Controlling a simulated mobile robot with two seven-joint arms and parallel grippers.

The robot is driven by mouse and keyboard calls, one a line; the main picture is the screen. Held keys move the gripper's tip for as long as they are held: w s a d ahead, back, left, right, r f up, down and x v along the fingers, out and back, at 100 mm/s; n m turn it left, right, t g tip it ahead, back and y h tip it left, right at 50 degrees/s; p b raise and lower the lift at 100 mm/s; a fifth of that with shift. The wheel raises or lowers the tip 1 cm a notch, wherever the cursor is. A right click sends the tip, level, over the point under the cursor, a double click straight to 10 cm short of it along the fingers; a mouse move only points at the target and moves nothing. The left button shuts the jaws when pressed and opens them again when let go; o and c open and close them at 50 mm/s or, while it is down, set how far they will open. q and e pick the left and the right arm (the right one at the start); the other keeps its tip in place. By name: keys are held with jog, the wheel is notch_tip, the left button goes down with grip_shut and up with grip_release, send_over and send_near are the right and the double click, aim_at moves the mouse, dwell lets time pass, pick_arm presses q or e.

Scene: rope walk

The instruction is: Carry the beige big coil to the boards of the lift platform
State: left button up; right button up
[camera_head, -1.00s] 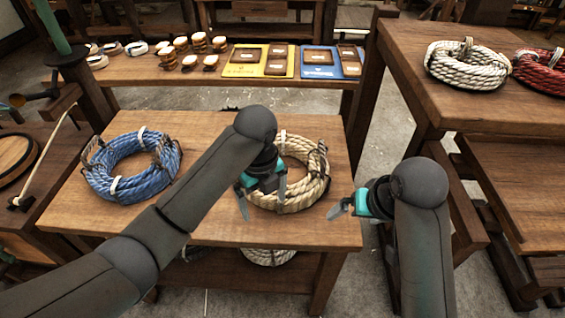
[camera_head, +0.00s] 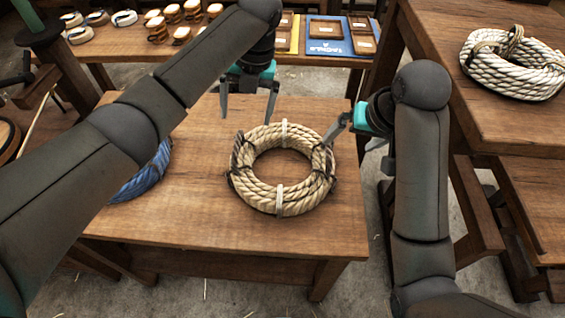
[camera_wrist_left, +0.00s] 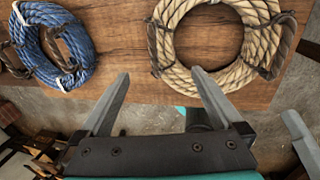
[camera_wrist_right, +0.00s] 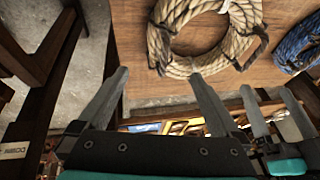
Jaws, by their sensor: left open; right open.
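The beige big coil (camera_head: 238,183) lies flat on a wooden table (camera_head: 205,215), bound with white bands and dark loops at its sides. It also shows in the left wrist view (camera_wrist_left: 178,82) and the right wrist view (camera_wrist_right: 242,40). My left gripper (camera_head: 247,118) is open and empty, above the table beyond the coil's far left side. My right gripper (camera_head: 345,140) is open and empty, close to the coil's right side; I cannot tell whether it touches. No lift platform can be made out for sure.
A blue coil (camera_head: 146,180) lies at the table's left, partly behind my left arm. A white coil (camera_head: 512,66) sits on a higher bench (camera_head: 500,125) at right. A back table holds small coils, a blue board (camera_head: 340,45) and a yellow one.

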aim_at(241, 155)
pick_arm(q)
jog(key=a+f, duration=0.1)
jog(key=f, duration=0.3)
jog(key=a+f, duration=0.1)
jog(key=f, duration=0.9)
jog(key=shift+a+f, duration=0.2)
jog(key=shift+a, duration=0.2)
pick_arm(e)
jog(key=x, duration=1.4)
jog(key=shift+w+a+f, duration=0.1)
jog(key=shift+w+f, duration=0.1)
jog(key=shift+f, duration=0.15)
pick_arm(q)
grip_shut()
pick_arm(e)
grip_shut()
pick_arm(q)
jog(key=shift+w+r, duration=0.1)
jog(key=shift+r, duration=0.05)
pick_arm(e)
jog(key=shift+w+r, duration=0.1)
jog(key=shift+r, duration=0.05)
